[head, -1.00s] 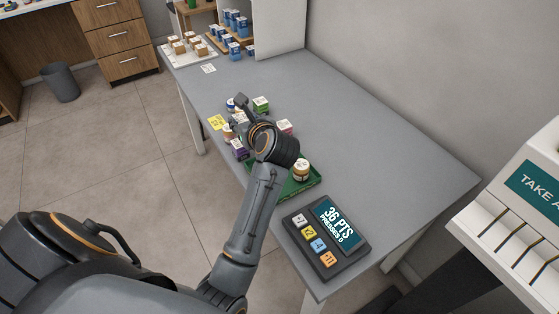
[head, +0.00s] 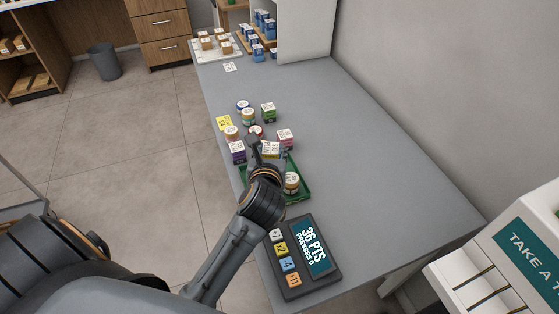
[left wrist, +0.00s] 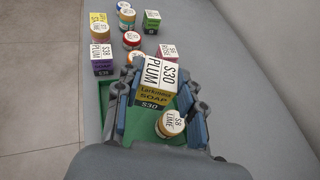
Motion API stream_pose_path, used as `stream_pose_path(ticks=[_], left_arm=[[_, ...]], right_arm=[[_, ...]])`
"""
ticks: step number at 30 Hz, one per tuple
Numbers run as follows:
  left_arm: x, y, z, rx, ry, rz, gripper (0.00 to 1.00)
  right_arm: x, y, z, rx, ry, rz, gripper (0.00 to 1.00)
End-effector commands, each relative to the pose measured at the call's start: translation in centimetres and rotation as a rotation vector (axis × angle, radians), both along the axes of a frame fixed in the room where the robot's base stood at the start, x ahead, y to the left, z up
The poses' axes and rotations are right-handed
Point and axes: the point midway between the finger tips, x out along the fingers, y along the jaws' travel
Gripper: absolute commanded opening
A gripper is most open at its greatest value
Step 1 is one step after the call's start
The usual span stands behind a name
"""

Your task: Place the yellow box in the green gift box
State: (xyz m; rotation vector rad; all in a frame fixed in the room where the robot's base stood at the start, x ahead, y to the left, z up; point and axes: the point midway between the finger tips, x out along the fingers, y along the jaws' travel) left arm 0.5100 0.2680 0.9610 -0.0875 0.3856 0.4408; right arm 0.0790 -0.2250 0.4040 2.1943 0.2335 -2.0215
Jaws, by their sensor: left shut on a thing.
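My left gripper (head: 264,154) is shut on the yellow box (head: 270,150), a soap box with a white label top. In the left wrist view the box (left wrist: 155,98) sits between the fingers, its yellow front reading "Larkmoor Soap S30". The green gift box (head: 304,188) is an open, shallow green tray, partly hidden by my left arm. The yellow box is at its far end; I cannot tell whether it touches the bottom. A white-lidded jar (head: 291,182) stands inside the tray, near side. My right gripper is not in view.
Past the tray stand a purple box (head: 237,152), a pink box (head: 285,138), a green box (head: 268,112), another yellow item (head: 224,123) and several jars. A keypad with a display (head: 302,257) lies close on the near side. The counter's right side (head: 380,150) is clear.

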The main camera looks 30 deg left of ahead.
Motion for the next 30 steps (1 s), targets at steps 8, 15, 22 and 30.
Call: stream_pose_path(ticks=[8, 15, 22, 30], left_arm=[[4.4, 0.3, -4.6, 0.002, 0.002, 0.001, 0.06], [5.8, 0.3, -6.2, 0.001, 0.0, 0.0, 0.06], [5.9, 0.3, -9.1, 0.002, 0.001, 0.0, 0.06], [5.9, 0.3, -9.4, 0.0, -0.001, 0.0, 0.06]], right_arm=[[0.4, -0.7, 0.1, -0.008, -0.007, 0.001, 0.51], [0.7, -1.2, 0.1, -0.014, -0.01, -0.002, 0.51], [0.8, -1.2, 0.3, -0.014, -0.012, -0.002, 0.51], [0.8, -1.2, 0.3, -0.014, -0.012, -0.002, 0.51]])
